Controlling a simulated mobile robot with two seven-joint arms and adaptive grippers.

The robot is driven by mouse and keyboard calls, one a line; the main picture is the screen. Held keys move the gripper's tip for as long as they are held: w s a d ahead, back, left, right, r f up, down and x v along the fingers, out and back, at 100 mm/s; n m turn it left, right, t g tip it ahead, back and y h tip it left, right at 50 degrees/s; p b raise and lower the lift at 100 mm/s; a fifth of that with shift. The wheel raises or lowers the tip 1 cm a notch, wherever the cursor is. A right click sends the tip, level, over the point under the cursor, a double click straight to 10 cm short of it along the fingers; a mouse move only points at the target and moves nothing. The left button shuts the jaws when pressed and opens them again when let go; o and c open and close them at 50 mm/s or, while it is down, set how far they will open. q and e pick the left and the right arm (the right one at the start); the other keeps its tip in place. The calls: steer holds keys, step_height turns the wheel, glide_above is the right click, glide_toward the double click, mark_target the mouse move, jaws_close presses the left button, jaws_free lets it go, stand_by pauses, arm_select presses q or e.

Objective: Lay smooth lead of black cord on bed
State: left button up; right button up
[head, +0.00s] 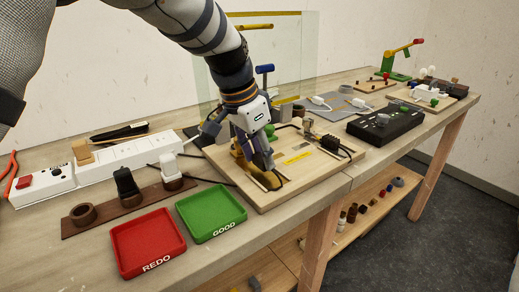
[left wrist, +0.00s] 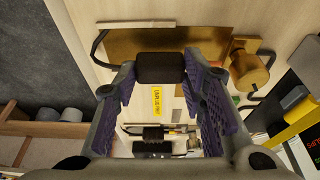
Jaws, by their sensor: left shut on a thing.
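My left gripper (head: 264,172) is low over the front of the wooden board (head: 312,177). In the left wrist view its purple-padded fingers (left wrist: 160,80) are shut on a dark, block-like piece (left wrist: 160,67). I cannot tell whether this piece belongs to the black cord. A brass plate (left wrist: 190,42), possibly the bed, lies just beyond and under the held piece. A stretch of black cord (left wrist: 97,46) curves beside the plate at upper left. A brass knob (left wrist: 250,72) stands at the plate's right. In the head view the gripper hides much of the plate. My right gripper is not seen.
A black terminal block with cords (head: 335,146) sits on the board's right. A yellow label (head: 298,157) lies mid-board. A green GOOD tray (head: 211,229) and red REDO tray (head: 147,260) stand at front left. A glass-like panel (head: 300,40) rises behind. The table's front edge is close.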

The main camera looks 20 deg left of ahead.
arm_select(q)
steer(key=shift+f, duration=0.2)
stand_by(0.3)
steer(key=shift+f, duration=0.4)
steer(key=shift+f, duration=0.2)
stand_by(0.3)
steer(key=o, duration=1.1)
